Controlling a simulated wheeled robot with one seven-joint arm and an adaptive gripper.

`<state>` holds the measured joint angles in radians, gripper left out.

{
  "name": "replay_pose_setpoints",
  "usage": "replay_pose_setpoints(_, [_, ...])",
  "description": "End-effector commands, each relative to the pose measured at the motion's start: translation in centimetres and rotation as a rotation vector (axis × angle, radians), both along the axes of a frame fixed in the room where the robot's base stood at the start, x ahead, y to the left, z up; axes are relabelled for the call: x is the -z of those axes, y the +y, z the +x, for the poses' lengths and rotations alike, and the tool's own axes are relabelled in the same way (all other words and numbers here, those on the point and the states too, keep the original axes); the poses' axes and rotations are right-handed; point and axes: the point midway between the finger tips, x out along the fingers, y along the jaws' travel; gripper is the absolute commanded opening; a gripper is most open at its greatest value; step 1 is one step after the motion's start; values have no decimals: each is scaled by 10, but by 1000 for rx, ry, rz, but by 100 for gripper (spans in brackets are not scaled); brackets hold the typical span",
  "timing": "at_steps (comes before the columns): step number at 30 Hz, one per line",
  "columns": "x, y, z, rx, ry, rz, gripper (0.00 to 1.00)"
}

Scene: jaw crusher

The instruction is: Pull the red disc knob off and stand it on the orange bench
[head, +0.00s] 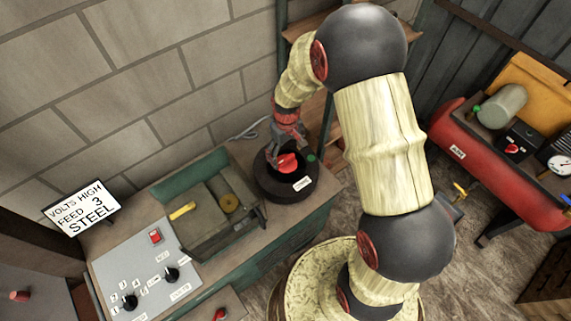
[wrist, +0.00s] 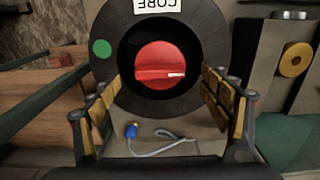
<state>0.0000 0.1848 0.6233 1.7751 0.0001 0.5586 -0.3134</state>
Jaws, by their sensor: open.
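The red disc knob (head: 287,163) sits in the middle of a thick black ring (head: 272,188) on the bench's right end. In the wrist view the knob (wrist: 160,62) has a raised bar with a white mark, and the ring (wrist: 210,25) bears a CORE label and a green dot. My gripper (head: 284,148) is just above the knob. In the wrist view its fingers (wrist: 162,100) are open, one to each side of the knob's lower edge, with nothing between them. An orange surface (head: 540,85) shows at the upper right; I cannot tell whether it is the orange bench.
A green machine (head: 205,215) stands left of the ring, beside a grey control panel (head: 150,275) with knobs. A sign (head: 82,207) reads STEEL. A red tank (head: 480,165) stands right. A cable with a blue end (wrist: 131,131) lies near the ring.

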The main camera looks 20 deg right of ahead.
Motion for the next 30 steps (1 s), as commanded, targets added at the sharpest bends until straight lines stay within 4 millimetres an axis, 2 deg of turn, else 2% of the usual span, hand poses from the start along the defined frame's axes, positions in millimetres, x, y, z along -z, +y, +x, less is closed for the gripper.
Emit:
replay_pose_setpoints(1, [11,0,0,0,1,0,79])
replay_pose_setpoints(3, [20,0,0,0,1,0,79])
replay_pose_setpoints(10, [40,0,1,0,-1,0,79])
replay_pose_setpoints(30, [41,0,0,0,0,0,79])
